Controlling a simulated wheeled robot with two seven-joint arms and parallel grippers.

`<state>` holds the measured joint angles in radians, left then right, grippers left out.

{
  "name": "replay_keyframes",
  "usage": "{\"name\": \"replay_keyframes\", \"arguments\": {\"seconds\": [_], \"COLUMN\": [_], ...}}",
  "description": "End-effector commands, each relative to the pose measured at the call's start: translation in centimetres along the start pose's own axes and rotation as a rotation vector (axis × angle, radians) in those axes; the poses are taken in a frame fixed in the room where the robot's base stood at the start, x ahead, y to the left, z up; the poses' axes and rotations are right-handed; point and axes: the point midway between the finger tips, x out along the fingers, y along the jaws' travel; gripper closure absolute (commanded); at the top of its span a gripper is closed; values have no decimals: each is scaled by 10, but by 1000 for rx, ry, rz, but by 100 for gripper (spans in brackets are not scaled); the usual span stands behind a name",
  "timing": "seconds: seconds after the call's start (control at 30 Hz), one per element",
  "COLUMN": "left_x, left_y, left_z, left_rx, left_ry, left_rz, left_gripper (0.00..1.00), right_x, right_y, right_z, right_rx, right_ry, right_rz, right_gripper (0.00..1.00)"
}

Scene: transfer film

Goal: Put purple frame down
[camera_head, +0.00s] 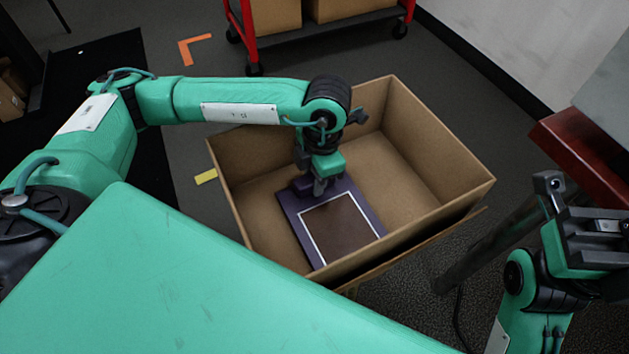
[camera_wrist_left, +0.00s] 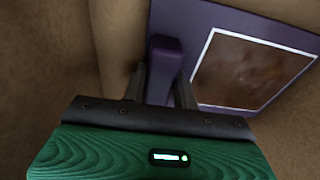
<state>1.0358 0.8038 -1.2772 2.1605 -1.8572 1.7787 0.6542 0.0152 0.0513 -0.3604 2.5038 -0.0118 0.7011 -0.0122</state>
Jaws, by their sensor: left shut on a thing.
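The purple frame (camera_head: 295,213) has a white inner border around a brown panel. It is inside an open cardboard box (camera_head: 440,152), low near the box floor; I cannot tell whether it touches the floor. My left gripper (camera_head: 318,186) reaches down into the box and is shut on a purple block at the frame's edge. In the left wrist view the frame (camera_wrist_left: 185,22) lies beyond the fingertips, and the left gripper (camera_wrist_left: 163,90) has that purple block between its fingers. My right gripper (camera_head: 575,220) is at the right, outside the box, apart from the frame; its jaw state is unclear.
The box floor (camera_head: 385,177) is bare to the right of the frame. A red cart (camera_head: 330,27) with cardboard boxes stands behind. A dark red object (camera_head: 580,155) is at the right.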

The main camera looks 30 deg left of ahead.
Motion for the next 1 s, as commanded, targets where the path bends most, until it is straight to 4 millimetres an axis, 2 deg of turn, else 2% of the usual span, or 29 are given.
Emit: {"name": "replay_keyframes", "arguments": {"seconds": [0.07,0.4,0.43,0.53,0.87,0.97,1.0], "left_x": [9,12,12,11,7,-7,-15], "left_y": [0,0,0,0,0,0,0], "left_z": [1,2,2,1,1,1,1], "left_rx": [0,-1,-1,-1,-1,-1,-1], "left_ry": [1,0,0,0,0,-3,-4], "left_rz": [-1,0,0,0,0,1,1], "left_gripper": [96,96,69,50,49,49,49], "right_x": [0,-2,0,2,6,10,4], "right_y": [-2,-2,-3,-3,-3,-1,2], "right_z": [0,0,1,1,0,-1,0], "right_rx": [6,8,10,11,10,4,-7], "right_ry": [8,6,6,11,14,17,-6], "right_rz": [-1,-1,-2,-3,-3,-1,1], "right_gripper": [100,100,100,100,100,100,100]}}
